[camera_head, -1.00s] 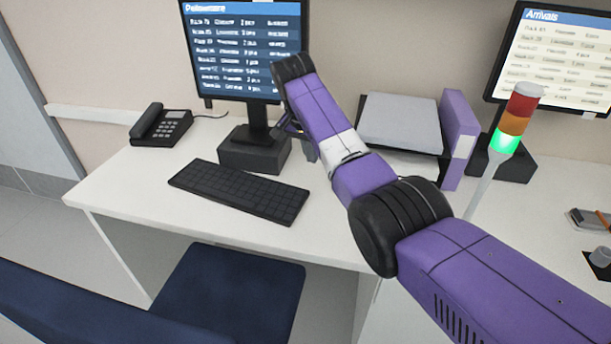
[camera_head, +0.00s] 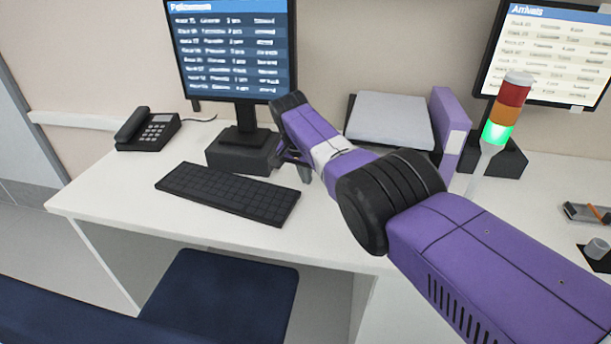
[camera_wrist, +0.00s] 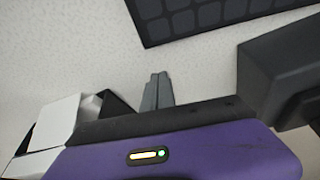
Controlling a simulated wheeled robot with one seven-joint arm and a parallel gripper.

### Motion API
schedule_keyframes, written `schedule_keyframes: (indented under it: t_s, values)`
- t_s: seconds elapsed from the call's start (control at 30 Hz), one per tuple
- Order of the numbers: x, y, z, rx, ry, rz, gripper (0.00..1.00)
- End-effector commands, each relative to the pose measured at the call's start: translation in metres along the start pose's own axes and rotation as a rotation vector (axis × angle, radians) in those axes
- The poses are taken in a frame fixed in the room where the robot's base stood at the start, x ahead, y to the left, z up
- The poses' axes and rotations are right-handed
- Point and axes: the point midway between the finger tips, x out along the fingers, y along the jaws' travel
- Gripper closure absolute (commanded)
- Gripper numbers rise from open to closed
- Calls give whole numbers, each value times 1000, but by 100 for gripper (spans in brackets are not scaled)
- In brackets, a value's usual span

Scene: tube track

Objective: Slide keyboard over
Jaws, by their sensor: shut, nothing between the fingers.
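The black keyboard (camera_head: 228,192) lies flat on the white desk in front of the left monitor, at a slight slant. Part of it also shows at the top of the wrist view (camera_wrist: 205,15). My gripper (camera_head: 304,176) is just right of the keyboard's right end, low near the desk and apart from it. In the wrist view my gripper's fingers (camera_wrist: 158,90) are together and empty, with bare desk between them and the keyboard. My arm partly hides the gripper in the head view.
The monitor's dark base (camera_head: 243,152) stands close behind the keyboard and left of my gripper. A black phone (camera_head: 148,130) is at the back left. A paper tray (camera_head: 390,120) and purple binder (camera_head: 450,130) stand behind my arm. The desk (camera_head: 110,180) is clear left of the keyboard.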

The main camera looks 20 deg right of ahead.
Motion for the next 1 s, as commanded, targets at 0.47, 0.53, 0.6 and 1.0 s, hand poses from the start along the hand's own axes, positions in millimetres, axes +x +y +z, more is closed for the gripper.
schedule_keyframes:
  t_s: [0.47, 0.53, 0.6, 1.0]
  values:
    - [-12, 0, 22, -1, 1, 0, 100]
    - [-13, 0, 27, 0, 0, 0, 100]
    - [-14, 1, 30, 1, 0, 1, 100]
    - [-14, 1, 35, 1, 0, 1, 100]
